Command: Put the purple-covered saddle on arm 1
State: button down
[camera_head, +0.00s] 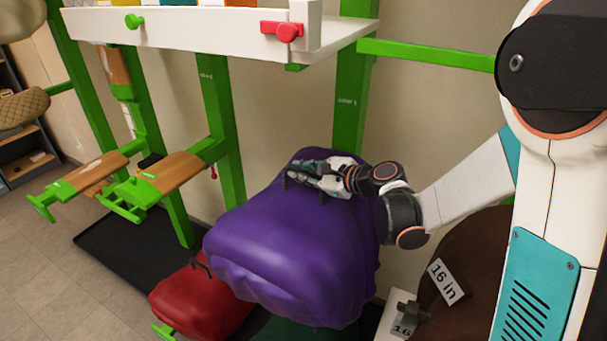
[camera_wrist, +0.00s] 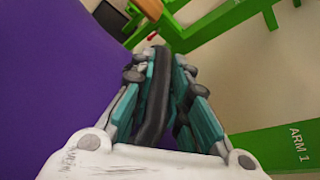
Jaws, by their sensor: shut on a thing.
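The purple-covered saddle (camera_head: 285,240) hangs in the middle of the head view, in front of the green posts. My gripper (camera_head: 318,176) is over its top and shut on it. In the wrist view a dark handle-like strip (camera_wrist: 153,105) lies between the fingers, beside the purple cover (camera_wrist: 50,85). A green beam marked ARM 1 (camera_wrist: 285,148) shows at the right of the wrist view, apart from the fingers. In the head view, a labelled green post (camera_head: 350,110) rises behind the saddle; its label is too small to read. The saddle hides the post's lower part.
Two wood-topped green arms (camera_head: 165,178) stick out at the left. A red-covered saddle (camera_head: 205,300) sits low beneath the purple one. A brown saddle (camera_head: 462,265) tagged 16 in is at the right. A white shelf (camera_head: 190,35) hangs above. Floor (camera_head: 50,270) is clear at lower left.

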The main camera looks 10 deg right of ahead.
dwell(0.3)
jog(key=c, duration=1.5)
grip_release()
jog(key=shift+s, duration=0.1)
jog(key=shift+o, duration=0.2)
jog(key=shift+f, duration=0.1)
